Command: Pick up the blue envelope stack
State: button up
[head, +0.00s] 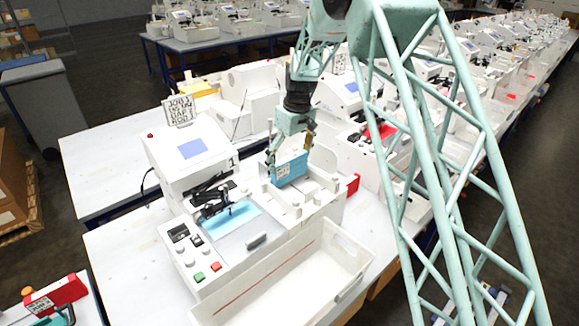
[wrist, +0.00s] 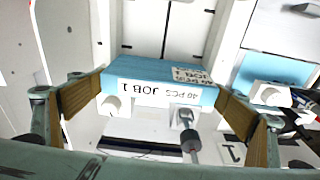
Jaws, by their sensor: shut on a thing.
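The blue envelope stack (head: 291,168) is a small blue block with a white label, held at my gripper in the head view, at the back of the white plotter machine. In the head view my gripper (head: 290,150) points down over the machine. I cannot tell whether the stack's underside touches the machine.
The plotter (head: 190,165) with its screen stands left of the stack. A blue sheet (head: 230,215) lies on its bed. A long white open bin (head: 290,275) is in front. Green and red buttons (head: 207,271) sit at the front left. More machines stand behind and to the right.

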notch_tip(320, 180, up, 15)
jog(key=shift+r, duration=0.15)
dwell(0.4)
